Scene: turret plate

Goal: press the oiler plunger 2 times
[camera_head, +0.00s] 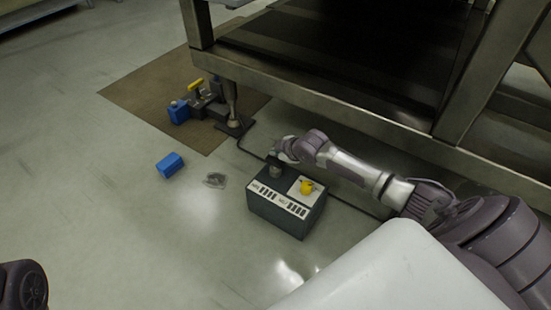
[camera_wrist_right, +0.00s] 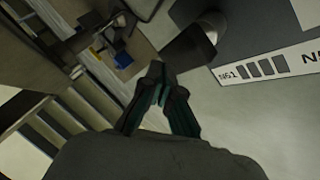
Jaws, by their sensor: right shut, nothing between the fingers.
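A dark grey box (camera_head: 281,222) with a white labelled front strip stands on the floor. On its top are a yellow knob (camera_head: 306,187) on a pale plate and a short dark upright cylinder (camera_head: 275,170); I cannot tell surely which is the oiler plunger. My right gripper (camera_head: 274,156) is at the cylinder, over the box's back left part. In the right wrist view the right gripper (camera_wrist_right: 158,82) is shut and empty, its tips beside the dark cylinder (camera_wrist_right: 190,45); contact is unclear. The box's labelled strip (camera_wrist_right: 265,68) shows at right. My left gripper is out of view.
A blue block (camera_head: 170,165) and a small grey piece (camera_head: 215,180) lie on the floor left of the box. A brown mat (camera_head: 140,95) holds a blue and yellow fixture (camera_head: 197,102). A metal frame (camera_head: 330,105) stands behind; a dark cable runs along the floor.

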